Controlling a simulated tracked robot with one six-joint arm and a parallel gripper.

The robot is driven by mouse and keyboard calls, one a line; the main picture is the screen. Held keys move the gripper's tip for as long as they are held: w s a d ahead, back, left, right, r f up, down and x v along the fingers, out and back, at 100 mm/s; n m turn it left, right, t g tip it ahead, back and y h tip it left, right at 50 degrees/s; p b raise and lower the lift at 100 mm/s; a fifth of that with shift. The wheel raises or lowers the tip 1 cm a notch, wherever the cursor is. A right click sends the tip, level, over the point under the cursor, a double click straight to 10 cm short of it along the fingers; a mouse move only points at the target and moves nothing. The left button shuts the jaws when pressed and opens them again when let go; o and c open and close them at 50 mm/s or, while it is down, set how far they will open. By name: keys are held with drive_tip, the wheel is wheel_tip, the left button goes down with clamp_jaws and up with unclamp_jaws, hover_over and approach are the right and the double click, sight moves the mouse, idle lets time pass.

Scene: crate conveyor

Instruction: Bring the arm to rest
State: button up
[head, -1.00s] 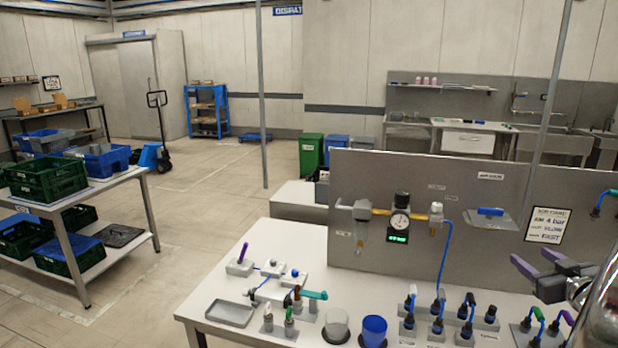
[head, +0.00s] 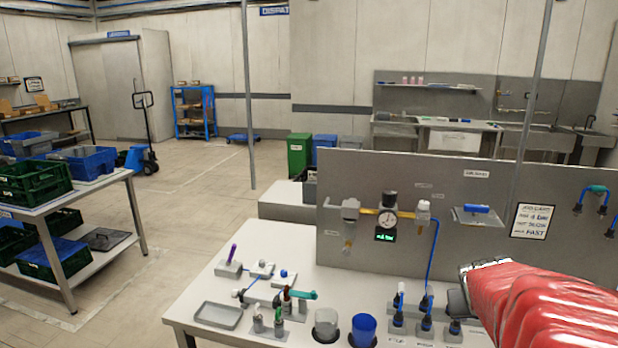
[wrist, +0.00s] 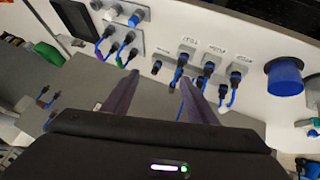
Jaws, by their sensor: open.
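My gripper (wrist: 160,76) shows in the wrist view with its two dark purple-grey fingers apart and nothing between them. Beyond the fingertips is the white bench top with a row of black-and-blue hose fittings (wrist: 208,68); I cannot tell how far off it is. In the head view a red part of my arm (head: 545,305) fills the lower right corner and covers the right part of the bench. My gripper's fingers cannot be made out in the head view.
The white bench (head: 270,318) carries a grey tray (head: 217,315), a clear cup (head: 326,325) and a blue cup (head: 363,330). A grey panel (head: 450,250) with a gauge (head: 387,219) rises behind. A crate shelf (head: 118,190) stands left, with open floor (head: 195,215) between.

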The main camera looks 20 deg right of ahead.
drive_tip(key=s+a+r+n+y, duration=0.1)
drive_tip(key=s+a+n+y, duration=0.1)
drive_tip(key=a, duration=1.7)
drive_tip(key=s+a+r+n+t+y, duration=0.1)
drive_tip(key=a+n+y, duration=0.3)
drive_tip(key=a, duration=1.5)
drive_tip(key=shift+s+a+n+y, duration=0.15)
drive_tip(key=shift+s+n+y, duration=0.2)
drive_tip(key=shift+y, duration=0.25)
drive_tip(key=shift+c, duration=0.3)
